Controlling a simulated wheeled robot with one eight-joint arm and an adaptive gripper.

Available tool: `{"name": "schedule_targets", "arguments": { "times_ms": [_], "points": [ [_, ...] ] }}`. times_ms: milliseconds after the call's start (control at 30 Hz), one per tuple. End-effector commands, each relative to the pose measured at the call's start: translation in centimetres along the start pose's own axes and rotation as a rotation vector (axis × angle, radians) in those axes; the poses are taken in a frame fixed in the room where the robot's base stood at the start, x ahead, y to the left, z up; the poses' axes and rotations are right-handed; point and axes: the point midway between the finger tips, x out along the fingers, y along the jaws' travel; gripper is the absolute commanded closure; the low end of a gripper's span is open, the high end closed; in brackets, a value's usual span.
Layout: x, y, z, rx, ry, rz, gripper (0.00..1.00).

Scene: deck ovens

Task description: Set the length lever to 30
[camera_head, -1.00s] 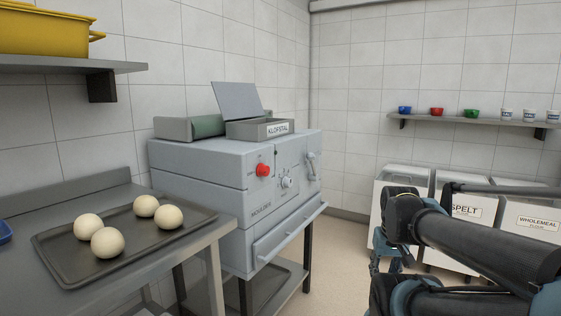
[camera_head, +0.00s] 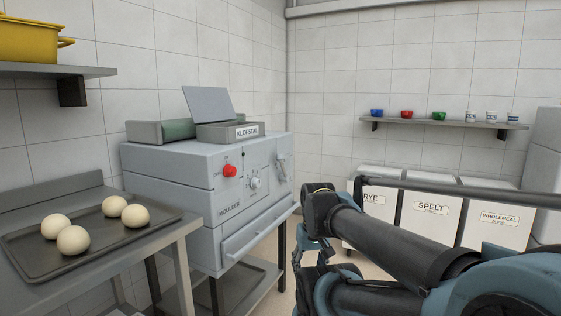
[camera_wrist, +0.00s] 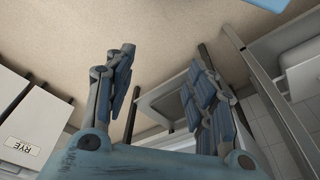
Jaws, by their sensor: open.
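The grey moulder (camera_head: 170,185) stands on a metal stand in the head view. Its front carries a red knob (camera_head: 230,171), a round dial (camera_head: 254,183) and a pale lever (camera_head: 282,166) near the right edge. The lever's scale is too small to read. My gripper shows in the wrist view (camera_wrist: 160,90) with its two blue fingers spread wide and nothing between them. In the head view my arm reaches in from the right, and its end is in front and right of the moulder, apart from it.
A tray (camera_head: 40,270) with several dough balls lies on the left bench. Bins marked RYE (camera_head: 371,200), SPELT (camera_head: 430,222) and WHOLEMEAL (camera_head: 500,230) stand behind my arm. A wall shelf (camera_head: 440,124) holds small bowls and cups. Floor shows between moulder and bins.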

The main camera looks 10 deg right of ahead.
Motion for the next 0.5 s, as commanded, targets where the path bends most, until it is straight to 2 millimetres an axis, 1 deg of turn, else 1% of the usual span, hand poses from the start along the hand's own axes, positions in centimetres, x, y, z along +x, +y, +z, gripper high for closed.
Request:
{"name": "schedule_targets", "arguments": {
  "times_ms": [67,167,267,300,367,500],
  "points": [
    [-0.2,-0.5,-0.9,0.043,0.01,-0.029,0.48],
    [-0.6,-2.0,-2.9,0.139,0.028,-0.098,0.48],
    [-1.3,-3.5,-5.6,0.274,0.053,-0.195,0.48],
    [-1.6,-4.0,-6.9,0.333,0.063,-0.236,0.48],
    [-2.1,-4.8,-8.8,0.422,0.075,-0.3,0.48],
    [-3.4,-6.1,-13.5,0.627,0.095,-0.452,0.48]
  ]
}}
